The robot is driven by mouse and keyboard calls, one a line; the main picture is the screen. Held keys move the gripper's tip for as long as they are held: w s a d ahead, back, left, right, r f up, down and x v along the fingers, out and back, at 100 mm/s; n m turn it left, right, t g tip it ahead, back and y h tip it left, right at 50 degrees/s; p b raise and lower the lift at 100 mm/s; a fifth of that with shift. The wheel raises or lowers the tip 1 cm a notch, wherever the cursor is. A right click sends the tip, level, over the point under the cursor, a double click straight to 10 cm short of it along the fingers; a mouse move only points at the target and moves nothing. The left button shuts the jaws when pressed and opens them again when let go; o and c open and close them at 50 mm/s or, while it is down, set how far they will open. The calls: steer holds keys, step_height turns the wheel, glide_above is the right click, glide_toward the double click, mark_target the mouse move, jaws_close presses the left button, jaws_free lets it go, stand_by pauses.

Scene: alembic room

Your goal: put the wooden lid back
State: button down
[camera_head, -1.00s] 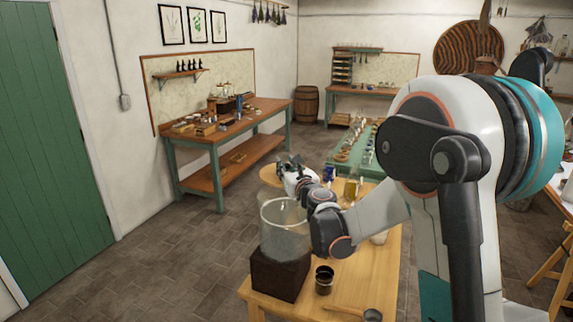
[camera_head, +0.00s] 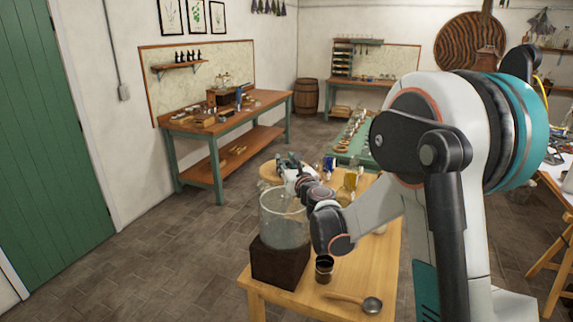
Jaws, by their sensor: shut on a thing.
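The wooden lid (camera_head: 268,172) is a pale round disc, seen beyond the glass jar and partly hidden by my gripper. My gripper (camera_head: 287,162) is shut on the lid, near its right side; the grip itself is hard to make out. The clear glass jar (camera_head: 284,222) stands upright on a dark wooden block (camera_head: 280,264) at the near left corner of the light wooden table. Its open rim shows in front of the lid, and the lid is apart from it.
A dark metal cup (camera_head: 324,268) and a ladle (camera_head: 368,303) are on the light wooden table (camera_head: 300,303), right of the block. An amber jar (camera_head: 348,186) and a blue item (camera_head: 329,165) stand farther back. A green table (camera_head: 352,143) with small items lies beyond.

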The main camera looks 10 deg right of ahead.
steer(key=shift+f+b, duration=0.35)
steer(key=shift+f, duration=0.1)
steer(key=c, duration=1.2)
jaws_free()
steer(key=shift+c, duration=0.2)
steer(key=shift+s, duration=0.1)
steer(key=s+d, duration=0.1)
steer(key=s, duration=1)
steer(key=shift+s+d, duration=0.15)
steer(key=shift+s, duration=0.25)
